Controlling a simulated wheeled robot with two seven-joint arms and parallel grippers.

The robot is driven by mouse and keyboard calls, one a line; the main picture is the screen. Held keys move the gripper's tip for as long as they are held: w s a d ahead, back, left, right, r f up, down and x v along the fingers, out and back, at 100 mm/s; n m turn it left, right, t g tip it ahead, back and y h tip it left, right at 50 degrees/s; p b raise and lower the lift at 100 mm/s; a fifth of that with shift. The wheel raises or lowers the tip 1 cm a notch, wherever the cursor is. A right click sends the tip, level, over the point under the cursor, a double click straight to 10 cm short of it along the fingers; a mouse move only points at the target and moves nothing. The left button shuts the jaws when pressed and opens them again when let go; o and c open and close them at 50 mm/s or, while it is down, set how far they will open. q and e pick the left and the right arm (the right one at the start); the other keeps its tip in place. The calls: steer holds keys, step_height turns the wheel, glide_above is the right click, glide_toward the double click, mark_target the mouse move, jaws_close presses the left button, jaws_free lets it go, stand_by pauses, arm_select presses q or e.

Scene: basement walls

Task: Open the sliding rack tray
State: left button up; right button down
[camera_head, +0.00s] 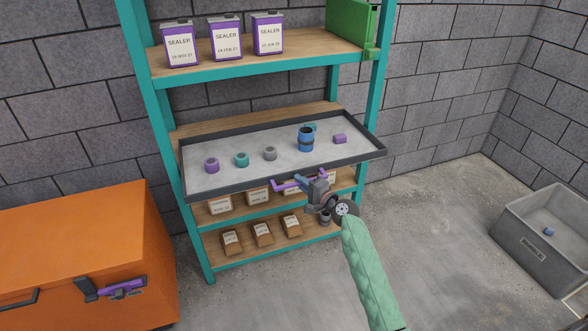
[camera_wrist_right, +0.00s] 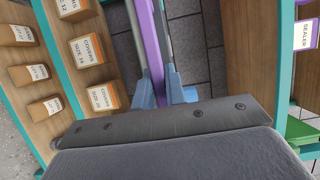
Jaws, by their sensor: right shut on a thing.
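The sliding tray (camera_head: 215,181) is a shallow grey tray with a dark rim, on the teal rack. It stands out from its shelf, with bare wooden shelf visible behind it. A purple handle (camera_head: 284,186) runs along its front edge; it also shows as a purple bar in the right wrist view (camera_wrist_right: 149,40). My right gripper (camera_head: 303,183) is shut on this handle near its middle, its blue fingers (camera_wrist_right: 162,92) on either side of the bar. The gripper body hides part of the handle. My left gripper is not in view.
Small rings, a blue barrel (camera_head: 306,140) and a purple block (camera_head: 340,139) sit on the tray. Sealer cans (camera_head: 225,40) stand above; boxes (camera_head: 263,233) stand below. An orange chest (camera_head: 80,250) is at left, a grey bin (camera_head: 545,253) at right. The floor between rack and bin is clear.

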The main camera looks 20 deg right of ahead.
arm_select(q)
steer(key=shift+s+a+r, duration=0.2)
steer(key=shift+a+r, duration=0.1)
arm_select(e)
steer(key=s, duration=0.7)
steer(key=shift+d, duration=0.15)
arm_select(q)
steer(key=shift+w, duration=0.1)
arm_select(e)
steer(key=c, duration=1.4)
jaws_free()
steer(key=shift+c, duration=0.2)
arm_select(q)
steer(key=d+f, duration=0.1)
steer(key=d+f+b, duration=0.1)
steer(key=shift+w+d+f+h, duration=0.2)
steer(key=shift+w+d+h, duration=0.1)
arm_select(e)
steer(key=v, duration=0.7)
steer(key=shift+s+d, duration=0.15)
steer(key=shift+s, duration=0.2)
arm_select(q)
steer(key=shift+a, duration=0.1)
